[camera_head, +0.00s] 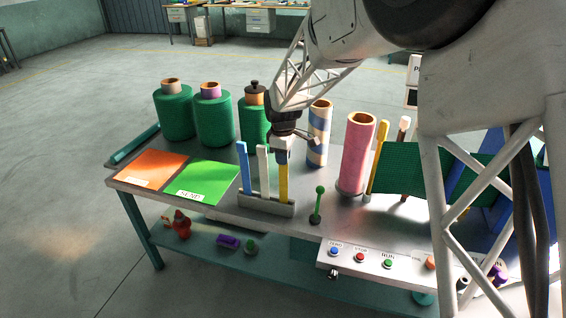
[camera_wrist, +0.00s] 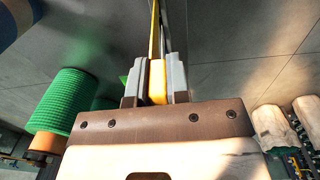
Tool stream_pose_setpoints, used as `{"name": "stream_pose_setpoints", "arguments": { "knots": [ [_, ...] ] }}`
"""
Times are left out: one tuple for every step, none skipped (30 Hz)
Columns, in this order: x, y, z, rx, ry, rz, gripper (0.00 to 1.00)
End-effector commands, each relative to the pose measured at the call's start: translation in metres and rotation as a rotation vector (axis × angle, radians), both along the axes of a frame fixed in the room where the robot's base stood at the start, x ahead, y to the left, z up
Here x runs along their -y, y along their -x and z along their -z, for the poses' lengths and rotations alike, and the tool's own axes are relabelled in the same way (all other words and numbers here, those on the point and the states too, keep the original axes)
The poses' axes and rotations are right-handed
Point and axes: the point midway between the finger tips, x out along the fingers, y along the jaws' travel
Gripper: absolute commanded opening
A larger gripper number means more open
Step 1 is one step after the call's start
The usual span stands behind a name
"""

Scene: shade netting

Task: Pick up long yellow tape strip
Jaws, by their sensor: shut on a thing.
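The long yellow tape strip (camera_head: 283,185) stands upright at the right end of a small grey holder (camera_head: 266,207) on the bench. A blue strip (camera_head: 245,168) and a white strip (camera_head: 264,172) stand beside it in the same holder. My gripper (camera_head: 283,151) is at the yellow strip's upper end, pointing down. In the wrist view the yellow strip (camera_wrist: 157,82) is between the two grey fingers of my gripper (camera_wrist: 155,88), which are shut on it. The strip's lower end is at the holder; I cannot tell whether it is still seated.
Green net rolls (camera_head: 214,120) stand behind the holder. A blue-striped roll (camera_head: 319,135) and a pink roll (camera_head: 356,152) stand to the right. A green-knobbed lever (camera_head: 318,205) is close by on the right. Orange (camera_head: 150,168) and green (camera_head: 208,182) sheets lie left.

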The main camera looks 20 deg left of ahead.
Motion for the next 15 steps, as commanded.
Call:
{"name": "stream_pose_setpoints", "arguments": {
  "knots": [
    [0.0,0.0,-0.002,0.0,0.0,0.0,0.0],
    [0.0,0.0,-0.004,0.0,0.0,0.0,0.0],
    [0.0,0.0,-0.006,0.0,0.0,0.0,0.0],
    [0.0,0.0,-0.008,0.0,0.0,0.0,0.0],
    [0.0,0.0,-0.011,0.001,0.0,0.0,0.0],
    [0.0,0.0,-0.015,0.001,-0.001,0.0,0.0],
    [0.0,0.0,-0.018,0.002,-0.001,0.0,0.0],
    [0.0,0.0,-0.022,0.002,-0.001,0.0,0.0],
    [0.0,0.0,-0.027,0.002,-0.001,0.0,0.0],
    [0.0,0.0,-0.032,0.002,-0.001,0.0,0.0],
    [0.0,0.0,-0.036,0.002,-0.001,0.0,0.0],
    [0.0,-0.001,-0.043,0.003,-0.002,0.0,0.0],
    [0.0,-0.001,-0.048,0.003,-0.002,0.0,0.0],
    [0.0,0.0,-0.054,0.002,-0.002,0.0,0.0],
    [0.0,0.0,-0.061,0.002,-0.002,0.0,0.0]
  ]
}}
